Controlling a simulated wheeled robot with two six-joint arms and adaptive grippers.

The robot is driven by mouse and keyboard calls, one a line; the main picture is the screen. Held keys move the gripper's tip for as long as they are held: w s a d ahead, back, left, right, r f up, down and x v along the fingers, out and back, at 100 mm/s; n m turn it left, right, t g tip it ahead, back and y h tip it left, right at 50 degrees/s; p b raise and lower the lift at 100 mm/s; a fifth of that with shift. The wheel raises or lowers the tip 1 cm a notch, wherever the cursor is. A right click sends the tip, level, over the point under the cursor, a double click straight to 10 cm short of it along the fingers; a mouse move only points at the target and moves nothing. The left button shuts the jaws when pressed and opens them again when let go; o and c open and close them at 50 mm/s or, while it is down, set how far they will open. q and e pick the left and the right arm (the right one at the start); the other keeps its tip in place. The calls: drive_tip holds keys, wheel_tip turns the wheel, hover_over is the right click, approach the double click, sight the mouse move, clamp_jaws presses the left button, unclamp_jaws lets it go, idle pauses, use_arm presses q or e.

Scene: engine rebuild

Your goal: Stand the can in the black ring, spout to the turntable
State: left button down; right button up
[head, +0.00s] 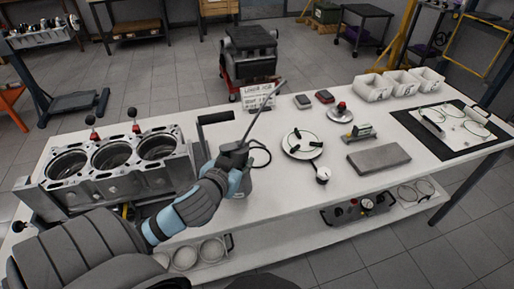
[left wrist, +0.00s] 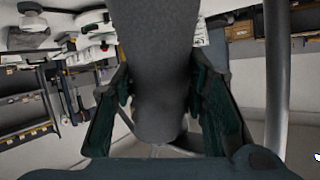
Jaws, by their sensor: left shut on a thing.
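My left gripper (head: 232,160) is shut on the dark grey can (left wrist: 158,75), which stands between both fingers in the left wrist view. The can's long thin spout (head: 264,112) rises up and to the right in the head view, toward the back of the table. The turntable (head: 301,153), a pale disc with black arms, lies to the right of the gripper. A thin black curve (head: 269,157), perhaps the black ring, shows just right of the gripper, partly hidden. The gripper hides the can's base, so I cannot tell whether it touches the table. My right gripper is not in view.
An engine block (head: 115,178) stands left of the gripper. A dial gauge (head: 322,174) sits at the turntable's front. A grey slab (head: 379,158), white bins (head: 372,88) and a black mat (head: 405,119) lie to the right. The table's front right is clear.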

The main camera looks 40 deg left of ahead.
sight(246, 143)
use_arm(q)
drive_tip(key=w+r+b+x, duration=0.1)
drive_tip(key=r+b+x, duration=0.2)
drive_tip(key=x, duration=1.4)
drive_tip(key=shift+a, duration=0.25)
drive_tip(key=c, duration=1)
unclamp_jaws()
drive_tip(key=shift+o, duration=0.2)
drive_tip(key=p+v, duration=0.3)
drive_tip(key=v, duration=0.9)
drive_tip(key=shift+d, duration=0.1)
